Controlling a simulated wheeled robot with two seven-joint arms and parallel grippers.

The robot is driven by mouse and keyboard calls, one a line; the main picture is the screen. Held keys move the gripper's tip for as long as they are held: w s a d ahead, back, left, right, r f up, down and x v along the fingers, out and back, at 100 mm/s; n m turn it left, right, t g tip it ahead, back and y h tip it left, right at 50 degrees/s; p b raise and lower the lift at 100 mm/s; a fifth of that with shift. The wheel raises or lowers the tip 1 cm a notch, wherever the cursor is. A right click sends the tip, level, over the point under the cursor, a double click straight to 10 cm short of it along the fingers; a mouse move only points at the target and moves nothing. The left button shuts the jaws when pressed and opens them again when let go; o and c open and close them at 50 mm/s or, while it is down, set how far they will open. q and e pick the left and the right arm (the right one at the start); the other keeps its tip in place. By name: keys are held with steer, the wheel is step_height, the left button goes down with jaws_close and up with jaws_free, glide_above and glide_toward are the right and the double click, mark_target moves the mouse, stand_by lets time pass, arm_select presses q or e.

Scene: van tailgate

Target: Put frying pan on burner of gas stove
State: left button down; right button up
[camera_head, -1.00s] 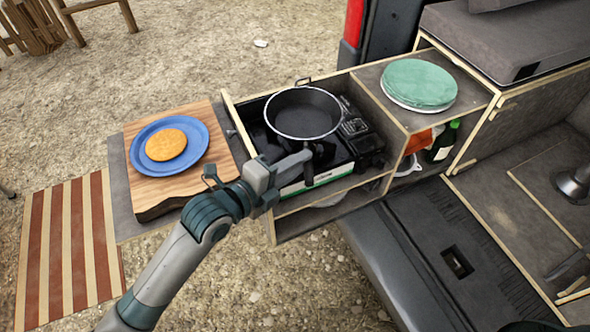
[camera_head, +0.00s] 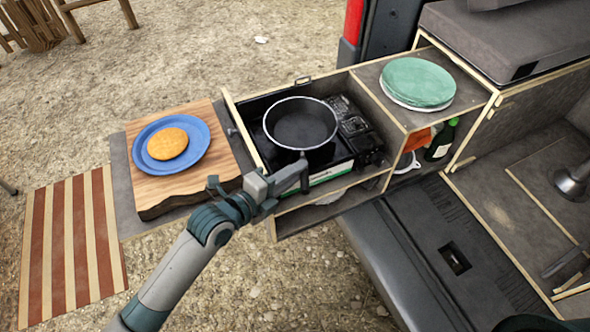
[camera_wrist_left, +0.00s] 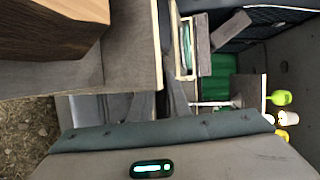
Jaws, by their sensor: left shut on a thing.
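The black frying pan (camera_head: 300,125) is level over the left part of the gas stove (camera_head: 367,142), its handle pointing to the front edge. My left gripper (camera_head: 292,178) is shut on the handle in front of the stove. The pan hides the burner, and I cannot tell whether the pan touches it or hangs just above it. The left wrist view shows neither the pan nor the stove clearly. My right gripper is not in view.
A cutting board (camera_head: 152,196) with a blue plate (camera_head: 204,160) and a round orange-brown food (camera_head: 167,144) is left of the stove. Green plates (camera_head: 418,82) sit on the wooden box to its right. Wooden walls edge the stove compartment.

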arm_select(q)
steer(key=c, duration=1.7)
jaws_free()
steer(key=shift+o, duration=0.2)
steer(key=b+v, duration=0.3)
steer(key=v, duration=0.9)
